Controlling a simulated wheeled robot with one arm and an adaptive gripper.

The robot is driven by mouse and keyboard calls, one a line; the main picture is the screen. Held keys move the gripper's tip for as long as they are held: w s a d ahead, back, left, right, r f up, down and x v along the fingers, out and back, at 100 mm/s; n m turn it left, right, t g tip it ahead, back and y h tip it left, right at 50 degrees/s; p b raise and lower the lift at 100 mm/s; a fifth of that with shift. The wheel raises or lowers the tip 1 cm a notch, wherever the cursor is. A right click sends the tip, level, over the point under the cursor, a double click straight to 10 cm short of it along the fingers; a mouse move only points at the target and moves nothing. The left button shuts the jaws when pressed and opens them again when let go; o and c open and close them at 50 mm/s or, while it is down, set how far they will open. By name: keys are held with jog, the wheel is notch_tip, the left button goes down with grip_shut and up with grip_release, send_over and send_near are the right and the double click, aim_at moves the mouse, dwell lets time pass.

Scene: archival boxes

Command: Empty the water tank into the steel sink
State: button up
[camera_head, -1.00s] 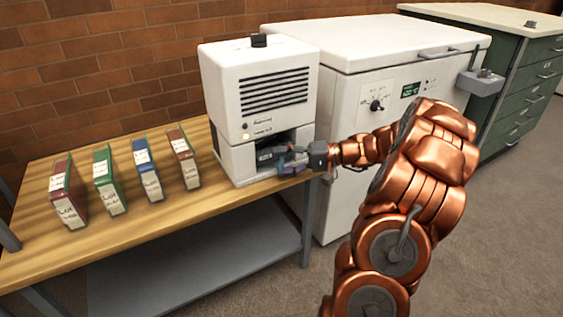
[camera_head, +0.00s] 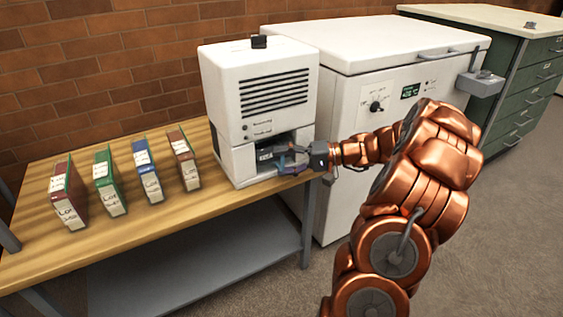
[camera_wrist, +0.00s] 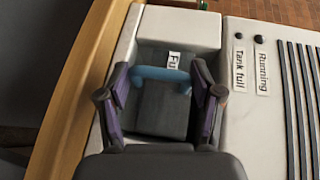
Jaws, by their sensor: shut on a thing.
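The water tank (camera_wrist: 160,108) is a dark grey block in the lower front opening of a white dehumidifier-like machine (camera_head: 262,85). It has a pale blue handle (camera_wrist: 160,74) and a partly hidden label beginning "FU". My gripper (camera_wrist: 160,80) has its purple-padded fingers at the two ends of the handle and is shut on it. In the head view my gripper (camera_head: 293,158) reaches into the opening from the right, and the tank (camera_head: 267,153) is mostly in shadow. The water inside does not show. I see no clear steel sink.
The machine stands on a wooden table (camera_head: 110,235) beside several upright binders, the nearest brown (camera_head: 185,160). A white chest freezer (camera_head: 400,70) stands close on the right, with a grey fitting (camera_head: 480,83) on its side. A green drawer cabinet (camera_head: 520,100) is behind. Floor is open at the lower right.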

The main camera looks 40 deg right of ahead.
jog(key=s+a+b, duration=0.1)
jog(key=s+b, duration=0.4)
jog(key=s, duration=1.1)
jog(key=shift+s+a, duration=0.25)
jog(key=shift+s, duration=0.1)
dwell(2.3)
jog(key=shift+r, duration=0.15)
jog(key=shift+r+p, duration=1.65)
jog(key=shift+r, duration=0.75)
jog(key=shift+w, duration=0.1)
